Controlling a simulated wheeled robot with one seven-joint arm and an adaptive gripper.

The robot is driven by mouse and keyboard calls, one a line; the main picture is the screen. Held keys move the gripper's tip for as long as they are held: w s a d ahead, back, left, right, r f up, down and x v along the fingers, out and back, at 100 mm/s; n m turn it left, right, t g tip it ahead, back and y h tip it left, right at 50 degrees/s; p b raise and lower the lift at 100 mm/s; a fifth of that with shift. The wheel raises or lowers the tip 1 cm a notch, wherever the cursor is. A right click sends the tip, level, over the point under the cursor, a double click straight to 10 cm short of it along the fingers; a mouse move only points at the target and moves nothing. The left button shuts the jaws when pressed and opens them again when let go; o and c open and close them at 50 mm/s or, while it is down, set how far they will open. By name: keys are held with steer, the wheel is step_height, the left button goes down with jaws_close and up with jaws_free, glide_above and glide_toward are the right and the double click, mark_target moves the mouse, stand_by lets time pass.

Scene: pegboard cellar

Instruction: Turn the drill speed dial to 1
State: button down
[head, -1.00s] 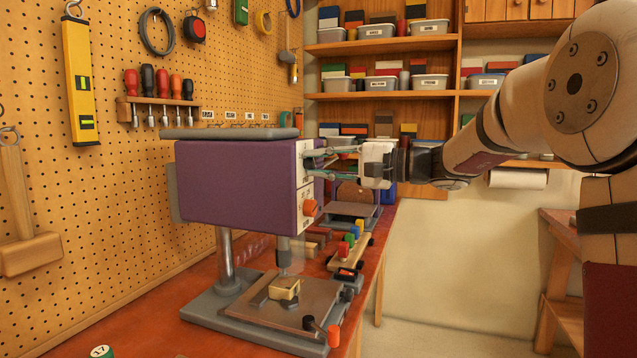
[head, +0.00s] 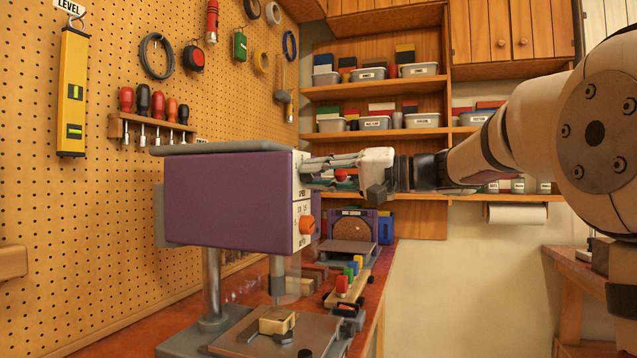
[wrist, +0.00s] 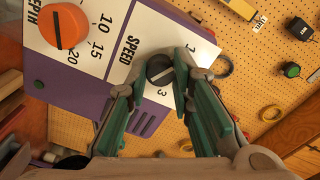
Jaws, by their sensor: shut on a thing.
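The purple drill press (head: 225,202) has a white front panel marked DEPTH and SPEED. The black speed dial (wrist: 160,70) sits beside the word SPEED in the wrist view, with a pale pointer line across its face. My gripper (wrist: 153,74) is shut on the speed dial, one green-padded finger on each side. In the head view my gripper (head: 308,172) reaches the upper panel from the right and hides the dial.
The orange depth dial (wrist: 63,26) is close by on the same panel, below the speed dial in the head view (head: 306,225). A pegboard (head: 100,200) with hung tools stands behind the press. The floor side at the right is open.

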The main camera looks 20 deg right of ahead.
stand_by(0.3)
steer(key=c, duration=1.4)
jaws_free()
steer(key=v, duration=1.2)
